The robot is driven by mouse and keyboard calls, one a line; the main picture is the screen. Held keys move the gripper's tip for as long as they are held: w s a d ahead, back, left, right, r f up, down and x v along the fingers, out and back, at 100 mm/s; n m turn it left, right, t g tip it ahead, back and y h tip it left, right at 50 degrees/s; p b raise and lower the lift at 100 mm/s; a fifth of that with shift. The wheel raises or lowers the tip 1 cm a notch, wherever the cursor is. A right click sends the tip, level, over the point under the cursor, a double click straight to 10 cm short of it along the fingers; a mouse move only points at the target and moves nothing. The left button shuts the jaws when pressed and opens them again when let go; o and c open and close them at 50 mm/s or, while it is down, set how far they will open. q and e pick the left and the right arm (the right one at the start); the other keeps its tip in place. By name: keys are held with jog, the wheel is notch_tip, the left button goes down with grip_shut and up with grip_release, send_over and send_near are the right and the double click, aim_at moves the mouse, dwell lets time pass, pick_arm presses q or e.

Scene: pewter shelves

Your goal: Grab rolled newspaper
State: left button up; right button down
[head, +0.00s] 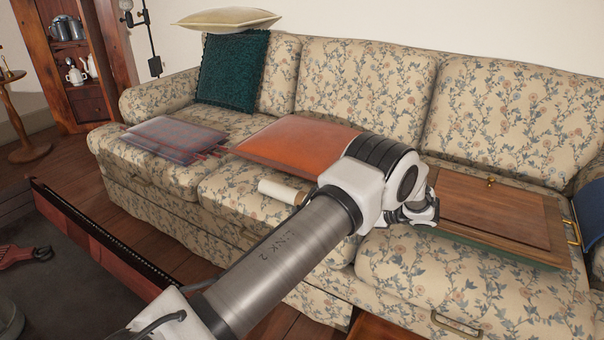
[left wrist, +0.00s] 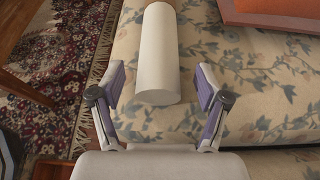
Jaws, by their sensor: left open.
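The rolled newspaper, a pale cylinder (head: 280,191), lies near the front edge of the floral sofa seat, its right end partly behind my left arm. In the left wrist view the roll (left wrist: 158,50) runs down from the top edge, its near end just between or before the fingertips. My left gripper (left wrist: 160,86) is open, with one purple-padded finger on each side of the roll and gaps on both sides. In the head view my left arm hides most of the fingers. My right gripper is in neither view.
An orange cushion (head: 298,141) lies behind the roll and also shows in the left wrist view (left wrist: 275,10). A wooden panel (head: 495,212) lies on the right seat. A plaid cushion (head: 172,138) is at left. A patterned rug (left wrist: 75,60) lies below the sofa.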

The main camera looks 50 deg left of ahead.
pick_arm(q)
jog(key=b+x, duration=0.1)
jog(key=x, duration=0.1)
jog(key=b+x, duration=0.1)
jog(key=x, duration=0.1)
jog(key=shift+s+a+f+b, duration=0.15)
jog(key=shift+f+b, duration=0.15)
jog(key=shift+b, duration=0.05)
jog(key=shift+a, duration=0.35)
jog(key=shift+r, duration=0.1)
jog(key=c, duration=1.3)
jog(key=shift+c, duration=0.2)
jog(key=shift+r, duration=0.15)
